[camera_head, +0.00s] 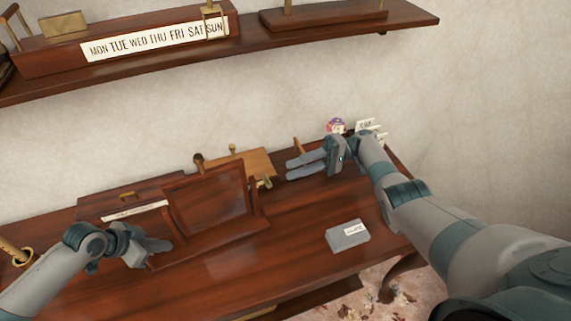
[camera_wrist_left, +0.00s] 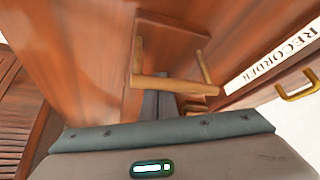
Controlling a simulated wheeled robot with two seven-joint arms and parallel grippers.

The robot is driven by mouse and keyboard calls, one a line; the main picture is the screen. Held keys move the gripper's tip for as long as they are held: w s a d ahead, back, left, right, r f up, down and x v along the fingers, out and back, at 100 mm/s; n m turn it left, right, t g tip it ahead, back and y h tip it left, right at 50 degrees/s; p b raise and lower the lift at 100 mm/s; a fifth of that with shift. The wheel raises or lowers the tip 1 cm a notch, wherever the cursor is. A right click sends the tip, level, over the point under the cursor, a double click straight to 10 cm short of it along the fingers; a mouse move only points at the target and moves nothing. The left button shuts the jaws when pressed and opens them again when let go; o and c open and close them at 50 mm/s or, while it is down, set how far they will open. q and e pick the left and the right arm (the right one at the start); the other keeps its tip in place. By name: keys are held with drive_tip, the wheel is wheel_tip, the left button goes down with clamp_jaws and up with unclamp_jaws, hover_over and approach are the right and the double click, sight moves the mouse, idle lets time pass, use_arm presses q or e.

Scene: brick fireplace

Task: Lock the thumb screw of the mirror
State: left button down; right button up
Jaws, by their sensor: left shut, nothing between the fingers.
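The mirror (camera_head: 207,205) stands tilted in a dark wooden frame on the desk, in the head view. I cannot pick out its thumb screw with certainty. A small brass fitting (camera_head: 265,183) shows by the frame's right side. My left gripper (camera_head: 168,246) is shut and empty at the lower left of the mirror stand. In the left wrist view its fingers (camera_wrist_left: 158,103) lie together, partly hidden behind a pale wooden bar (camera_wrist_left: 165,83). My right gripper (camera_head: 290,165) is open, with its two fingers apart, to the right of the mirror near the wall.
A box with a label (camera_head: 135,211) and brass handle stands behind the left gripper; its label reads RECORDER in the wrist view (camera_wrist_left: 270,60). A grey labelled box (camera_head: 347,237) lies at the desk's right. A wooden shelf (camera_head: 330,35) hangs above. The desk's front middle is clear.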

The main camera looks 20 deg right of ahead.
use_arm(q)
drive_tip(key=shift+s+a+f, duration=0.1)
drive_tip(key=shift+s+f, duration=0.2)
drive_tip(key=shift+f, duration=0.05)
drive_tip(key=shift+w+r+p, duration=0.25)
drive_tip(key=shift+r+p, duration=0.65)
drive_tip(key=shift+r, duration=0.15)
drive_tip(key=shift+r+p, duration=1.8)
drive_tip(key=shift+r, duration=0.45)
drive_tip(key=shift+w, duration=0.1)
drive_tip(key=b+v, duration=0.5)
drive_tip(key=v, duration=1.2)
drive_tip(key=shift+r, duration=0.2)
